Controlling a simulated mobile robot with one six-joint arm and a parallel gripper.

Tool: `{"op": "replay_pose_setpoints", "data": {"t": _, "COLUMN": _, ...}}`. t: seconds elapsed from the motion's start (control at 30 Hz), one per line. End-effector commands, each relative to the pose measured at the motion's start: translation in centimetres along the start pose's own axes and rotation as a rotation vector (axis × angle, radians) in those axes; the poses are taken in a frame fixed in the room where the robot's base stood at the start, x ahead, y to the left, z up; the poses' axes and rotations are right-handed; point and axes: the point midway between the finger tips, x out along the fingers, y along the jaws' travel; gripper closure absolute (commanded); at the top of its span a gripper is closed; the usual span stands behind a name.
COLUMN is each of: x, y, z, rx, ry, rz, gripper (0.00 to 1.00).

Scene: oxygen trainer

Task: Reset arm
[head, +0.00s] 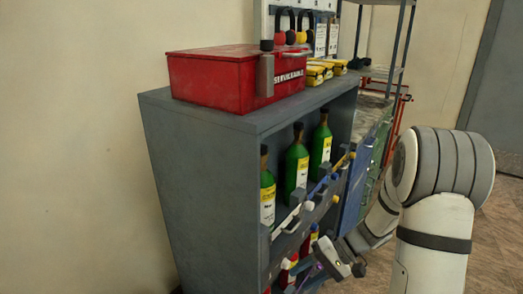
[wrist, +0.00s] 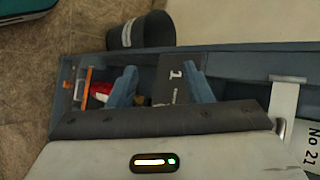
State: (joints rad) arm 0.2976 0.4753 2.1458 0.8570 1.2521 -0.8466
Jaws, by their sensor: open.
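My arm shows at the right of the head view, bent down beside the front of a grey-blue cabinet (head: 205,165). My gripper (head: 340,262) is low in front of the cabinet's lower shelves. In the wrist view my gripper (wrist: 160,86) is open, its two blue-grey fingers apart. No held object shows between them. Behind the fingers are dark cabinet parts, a tag marked 1 (wrist: 177,72) and a small red and white item (wrist: 101,92).
Green bottles (head: 296,165) stand on the cabinet's upper shelf. A red box (head: 215,80) and yellow items (head: 318,72) sit on top. A shelf rack (head: 385,70) stands behind. Brown floor (head: 497,240) is visible at right. A dark cylinder (wrist: 146,30) shows in the wrist view.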

Motion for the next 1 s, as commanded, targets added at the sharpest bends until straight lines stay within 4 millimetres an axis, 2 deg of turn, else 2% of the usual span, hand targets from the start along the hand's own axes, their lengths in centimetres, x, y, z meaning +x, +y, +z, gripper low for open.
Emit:
{"op": "replay_pose_setpoints", "data": {"t": 0.03, "x": -1.4, "y": -2.5, "z": 1.6, "rx": -0.012, "ry": -0.009, "rz": 0.064, "gripper": 0.54}}
{"op": "replay_pose_setpoints", "data": {"t": 0.1, "x": -2.5, "y": -4.3, "z": 3.5, "rx": -0.016, "ry": -0.018, "rz": 0.154, "gripper": 0.54}}
{"op": "replay_pose_setpoints", "data": {"t": 0.27, "x": -5.2, "y": -7.9, "z": 7.7, "rx": -0.030, "ry": -0.002, "rz": 0.355, "gripper": 0.54}}
{"op": "replay_pose_setpoints", "data": {"t": 0.5, "x": -9.9, "y": -12.4, "z": 13.3, "rx": -0.069, "ry": 0.111, "rz": 0.636, "gripper": 0.54}}
{"op": "replay_pose_setpoints", "data": {"t": 0.73, "x": -14.2, "y": -15.7, "z": 17.3, "rx": -0.122, "ry": 0.287, "rz": 0.837, "gripper": 0.54}}
{"op": "replay_pose_setpoints", "data": {"t": 0.9, "x": -15.9, "y": -16.9, "z": 18.7, "rx": -0.148, "ry": 0.382, "rz": 0.908, "gripper": 0.54}}
{"op": "replay_pose_setpoints", "data": {"t": 1.0, "x": -16.3, "y": -17.0, "z": 19.0, "rx": -0.153, "ry": 0.406, "rz": 0.924, "gripper": 0.54}}
